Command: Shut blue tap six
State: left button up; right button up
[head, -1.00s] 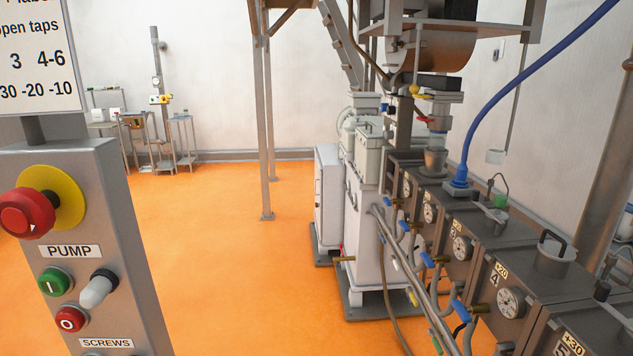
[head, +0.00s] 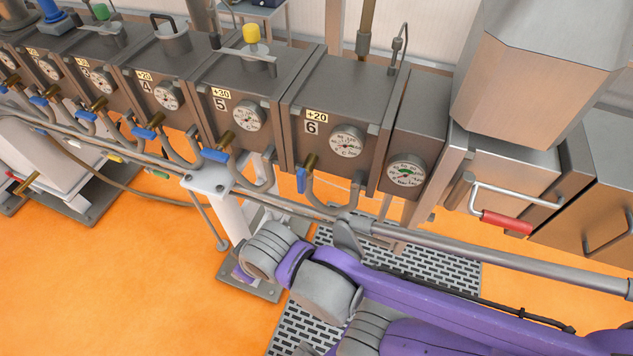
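Blue tap six (head: 301,180) is a small blue lever on a brass valve under the steel box marked 6 and +20 (head: 330,110). Its lever hangs down, while the blue lever of tap five (head: 215,155) lies sideways. Nothing touches tap six. A purple and grey arm of mine crosses the lower right, below and in front of the tap. I cannot make out fingertips on it, and neither gripper can be made out in the head view.
A steel pipe (head: 480,248) runs along below the boxes. A grey post (head: 215,190) stands left of tap six. A red-gripped handle (head: 507,222) sticks out at right. A dark grating (head: 440,275) lies on the orange floor, which is open at lower left.

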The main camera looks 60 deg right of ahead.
aim_at(302, 175)
jog(key=l+z, duration=0.1)
jog(key=z, duration=0.3)
jog(key=l+z, duration=0.1)
jog(key=z, duration=0.3)
jog(key=l+z, duration=0.1)
jog(key=z, duration=0.35)
jog(key=l+z, duration=0.1)
jog(key=z, duration=0.3)
